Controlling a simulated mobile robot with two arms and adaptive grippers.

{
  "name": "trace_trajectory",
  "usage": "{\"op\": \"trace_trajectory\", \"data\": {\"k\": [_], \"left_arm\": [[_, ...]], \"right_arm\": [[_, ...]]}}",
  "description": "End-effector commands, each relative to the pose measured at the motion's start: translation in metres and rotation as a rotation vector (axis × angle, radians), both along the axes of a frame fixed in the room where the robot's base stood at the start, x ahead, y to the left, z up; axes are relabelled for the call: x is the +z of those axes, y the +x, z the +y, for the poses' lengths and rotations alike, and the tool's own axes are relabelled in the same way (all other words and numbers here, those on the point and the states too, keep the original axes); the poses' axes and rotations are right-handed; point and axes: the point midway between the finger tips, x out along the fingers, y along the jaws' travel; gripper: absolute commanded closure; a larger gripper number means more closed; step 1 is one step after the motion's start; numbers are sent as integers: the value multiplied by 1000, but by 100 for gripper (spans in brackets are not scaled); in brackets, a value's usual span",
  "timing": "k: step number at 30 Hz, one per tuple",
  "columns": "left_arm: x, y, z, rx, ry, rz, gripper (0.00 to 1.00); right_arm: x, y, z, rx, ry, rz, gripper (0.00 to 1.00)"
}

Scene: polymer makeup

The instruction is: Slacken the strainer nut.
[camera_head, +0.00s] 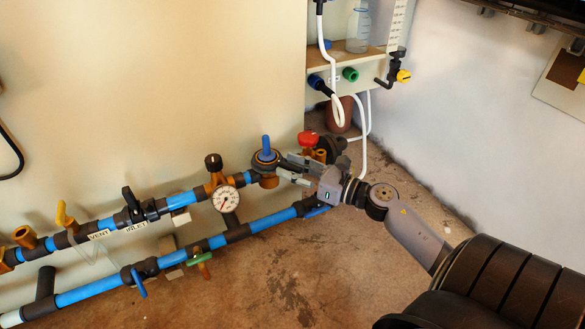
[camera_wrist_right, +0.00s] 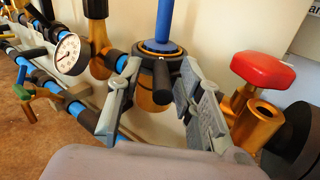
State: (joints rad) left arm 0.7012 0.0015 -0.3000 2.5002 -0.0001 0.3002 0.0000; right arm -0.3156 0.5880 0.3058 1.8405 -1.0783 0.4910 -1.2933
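The strainer nut seems to be the round black collar with a blue top (camera_head: 264,158), set on the upper pipe under an upright blue handle. In the right wrist view the collar (camera_wrist_right: 150,50) sits above a brass body, with a black bar handle (camera_wrist_right: 162,82) sticking out towards me. My right gripper (camera_head: 290,170) reaches it from the right. In the wrist view its fingers (camera_wrist_right: 160,78) stand apart on either side of the bar and brass body. I cannot tell whether either finger touches. My left gripper is not in view.
A red knob (camera_head: 308,139) on a brass fitting stands close right of my right gripper. A pressure gauge (camera_head: 226,199) sits to the left. A lower blue pipe (camera_head: 95,291) runs beneath. A dosing panel (camera_head: 345,80) with white hoses is behind. The floor in front is clear.

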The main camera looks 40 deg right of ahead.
Motion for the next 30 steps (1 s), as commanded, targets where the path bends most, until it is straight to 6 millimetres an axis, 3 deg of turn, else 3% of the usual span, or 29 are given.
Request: {"op": "trace_trajectory", "data": {"k": [7,11,24,30], "left_arm": [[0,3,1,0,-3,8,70],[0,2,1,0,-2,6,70],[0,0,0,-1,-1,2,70],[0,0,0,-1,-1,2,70]], "right_arm": [[0,-1,0,1,0,0,66],[-1,-12,-4,0,1,3,66],[-1,-92,-38,-2,0,2,66],[0,-109,-45,0,1,0,66]]}}
